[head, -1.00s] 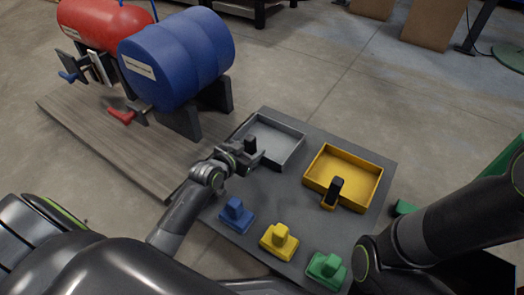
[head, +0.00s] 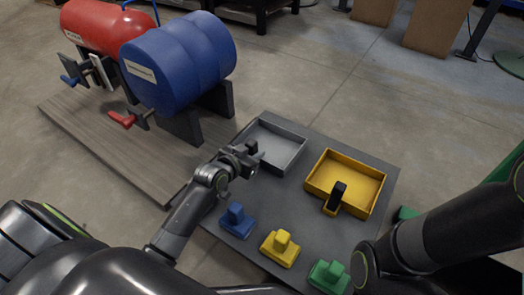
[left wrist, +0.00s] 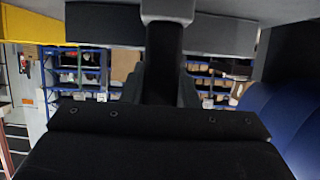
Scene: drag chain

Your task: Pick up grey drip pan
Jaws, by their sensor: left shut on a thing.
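The grey drip pan (head: 291,151) is an open, shallow, empty-looking tray at the far left of the dark grey table (head: 295,215). Its short dark handle (head: 252,146) stands at the near left side. My left gripper (head: 251,157) is shut on this handle, with the fingers partly hiding it. I cannot tell whether the pan is lifted off the table. In the left wrist view the dark handle (left wrist: 163,65) runs up from between the jaws to the pan's wall (left wrist: 225,35). My right gripper is out of view; only the right arm shows.
A yellow pan (head: 340,165) with a black handle stands right of the grey pan. Blue (head: 237,220), yellow (head: 280,247) and green (head: 328,276) blocks line the near edge. A blue drum (head: 180,60) and a red drum (head: 100,32) stand on supports at left.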

